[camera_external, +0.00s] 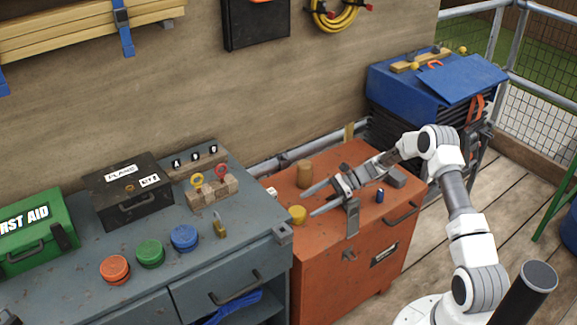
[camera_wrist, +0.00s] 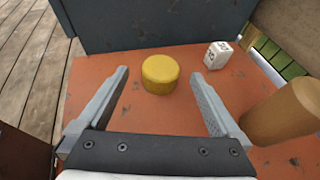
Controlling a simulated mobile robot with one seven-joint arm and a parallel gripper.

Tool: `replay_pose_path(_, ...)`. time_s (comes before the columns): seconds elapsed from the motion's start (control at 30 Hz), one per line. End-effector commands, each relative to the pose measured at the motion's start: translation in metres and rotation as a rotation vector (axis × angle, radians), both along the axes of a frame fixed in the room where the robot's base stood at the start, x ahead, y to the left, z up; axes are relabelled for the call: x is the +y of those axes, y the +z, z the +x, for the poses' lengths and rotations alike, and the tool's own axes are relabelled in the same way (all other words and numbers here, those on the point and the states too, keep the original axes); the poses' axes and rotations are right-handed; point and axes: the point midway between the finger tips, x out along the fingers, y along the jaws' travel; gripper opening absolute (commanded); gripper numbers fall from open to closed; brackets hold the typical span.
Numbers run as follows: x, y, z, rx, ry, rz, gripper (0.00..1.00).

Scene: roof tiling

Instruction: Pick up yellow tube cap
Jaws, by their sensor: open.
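The yellow tube cap (camera_external: 297,215) is a short round cylinder on the orange cabinet top, near its left edge beside the grey workbench. In the wrist view the yellow cap (camera_wrist: 160,74) stands upright just beyond the fingertips, roughly midway between them. My gripper (camera_external: 308,201) is open and empty, its fingers pointing left toward the cap. In the wrist view my gripper (camera_wrist: 158,78) shows one finger on each side, with no contact visible.
A tan cylinder (camera_external: 304,173) stands behind the fingers; it shows right of the right finger in the wrist view (camera_wrist: 282,112). A small white block (camera_wrist: 218,55) sits beyond. A blue cylinder (camera_external: 380,195) stands under my arm. The grey workbench (camera_external: 262,245) borders the cabinet.

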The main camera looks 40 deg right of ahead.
Motion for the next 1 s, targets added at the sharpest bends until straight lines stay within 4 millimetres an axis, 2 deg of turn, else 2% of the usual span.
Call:
replay_pose_path(0.13, 0.018, -0.017, 0.007, 0.0, 0.002, 0.001, 1.0)
replay_pose_path(0.3, 0.036, -0.022, 0.013, -0.001, 0.001, 0.0, 1.0)
replay_pose_path(0.53, 0.037, -0.021, 0.014, -0.001, -0.001, 0.0, 0.98)
replay_pose_path(0.9, 0.037, -0.021, 0.014, -0.001, -0.001, 0.0, 0.32)
replay_pose_path(0.97, 0.037, -0.021, 0.014, -0.001, -0.001, 0.0, 0.22)
replay_pose_path(1.0, 0.037, -0.021, 0.014, -0.001, 0.0, 0.0, 0.22)
